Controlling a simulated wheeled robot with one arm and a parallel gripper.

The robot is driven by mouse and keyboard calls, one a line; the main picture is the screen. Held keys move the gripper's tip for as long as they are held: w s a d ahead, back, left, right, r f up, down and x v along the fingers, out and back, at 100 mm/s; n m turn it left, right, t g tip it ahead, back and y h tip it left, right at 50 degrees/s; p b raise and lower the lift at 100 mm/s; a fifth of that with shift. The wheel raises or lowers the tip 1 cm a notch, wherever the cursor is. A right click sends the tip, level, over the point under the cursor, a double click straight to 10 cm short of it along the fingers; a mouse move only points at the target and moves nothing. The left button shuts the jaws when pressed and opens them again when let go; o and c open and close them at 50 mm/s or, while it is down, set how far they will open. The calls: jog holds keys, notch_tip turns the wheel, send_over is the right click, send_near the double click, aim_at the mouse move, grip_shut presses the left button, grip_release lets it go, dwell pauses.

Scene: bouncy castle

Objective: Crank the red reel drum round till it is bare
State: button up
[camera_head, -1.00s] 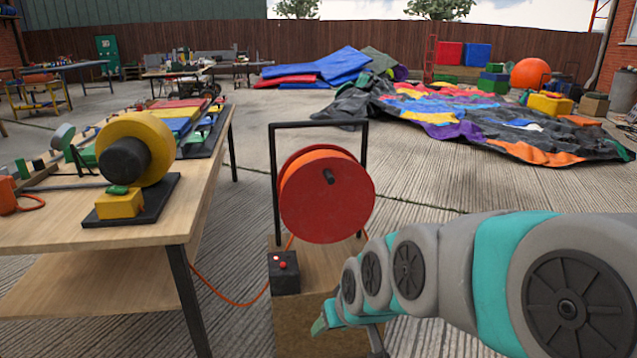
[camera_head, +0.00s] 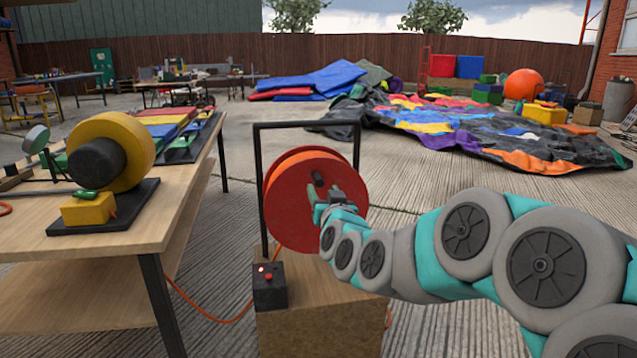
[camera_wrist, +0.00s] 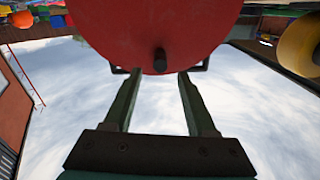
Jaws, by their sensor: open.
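The red reel drum (camera_head: 290,208) hangs in a black frame (camera_head: 357,150) on a wooden box (camera_head: 310,330). A short dark crank knob (camera_head: 317,179) sticks out of its face. Orange cord shows at the drum's rim. My gripper (camera_head: 316,196) is in front of the drum's face, close to the knob. In the wrist view my gripper (camera_wrist: 157,78) is open, its two fingers apart with nothing between them. The drum's red face (camera_wrist: 120,30) fills the top there, and the knob (camera_wrist: 160,62) stands just beyond the fingertips, roughly in line with the gap.
A black box (camera_head: 270,290) with red buttons sits on the wooden box's front left. An orange cord (camera_head: 215,315) runs from there toward the workbench (camera_head: 180,215), which holds a yellow blower (camera_head: 130,150). A collapsed colourful castle (camera_head: 480,130) lies behind at right.

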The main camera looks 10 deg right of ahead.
aim_at(321, 185)
jog(key=shift+w, duration=3.6)
jog(key=shift+c, duration=0.2)
grip_shut()
